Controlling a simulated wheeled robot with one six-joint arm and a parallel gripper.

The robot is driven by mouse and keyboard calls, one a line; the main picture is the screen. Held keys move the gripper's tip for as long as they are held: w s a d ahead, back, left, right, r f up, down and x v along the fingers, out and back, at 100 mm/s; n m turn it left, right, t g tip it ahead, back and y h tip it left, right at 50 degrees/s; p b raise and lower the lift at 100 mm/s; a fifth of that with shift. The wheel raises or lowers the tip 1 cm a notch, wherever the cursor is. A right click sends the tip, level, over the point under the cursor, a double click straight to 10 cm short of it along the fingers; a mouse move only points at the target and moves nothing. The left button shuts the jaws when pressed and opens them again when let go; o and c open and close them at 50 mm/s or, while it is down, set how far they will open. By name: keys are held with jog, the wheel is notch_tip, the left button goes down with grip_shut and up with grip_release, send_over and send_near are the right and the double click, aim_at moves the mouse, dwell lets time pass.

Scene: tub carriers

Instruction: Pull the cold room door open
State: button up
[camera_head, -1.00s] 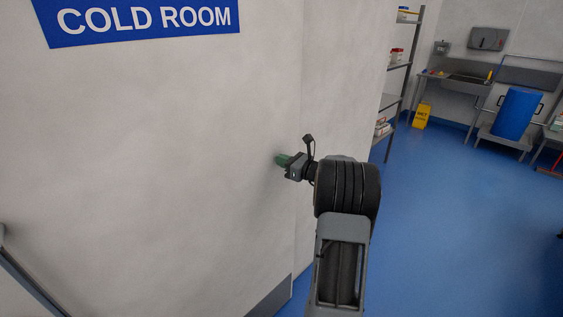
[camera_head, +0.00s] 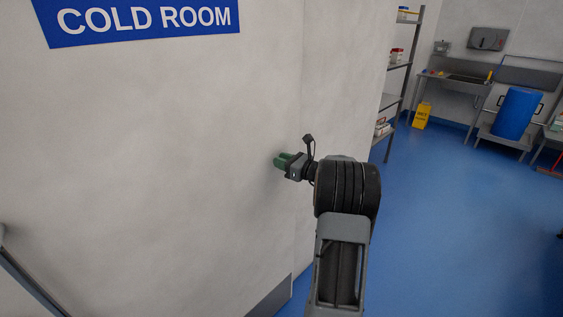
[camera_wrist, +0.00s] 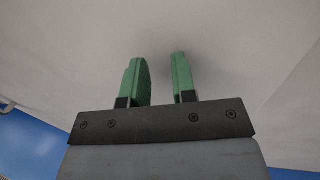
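A broad white panel (camera_head: 150,170) fills the left of the head view under a blue COLD ROOM sign (camera_head: 145,18). I cannot tell whether this panel is the door or the wall beside it. A grey bar (camera_head: 30,280) slants across the lower left corner; whether it is a door handle or a rail is unclear. My gripper (camera_head: 278,160) points at the white surface near its right part. In the wrist view my gripper (camera_wrist: 158,57) has its two green fingers apart, with nothing between them. No handle shows near the fingertips.
A grey plate (camera_head: 271,298) runs along the panel's foot. Shelving (camera_head: 396,95) stands beyond the corner. The blue floor (camera_head: 450,220) between is clear.

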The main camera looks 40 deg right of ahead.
jog(key=o, duration=0.4)
jog(key=shift+s+d, duration=0.1)
jog(key=shift+b+v, duration=1.4)
jog(key=shift+v, duration=5.4)
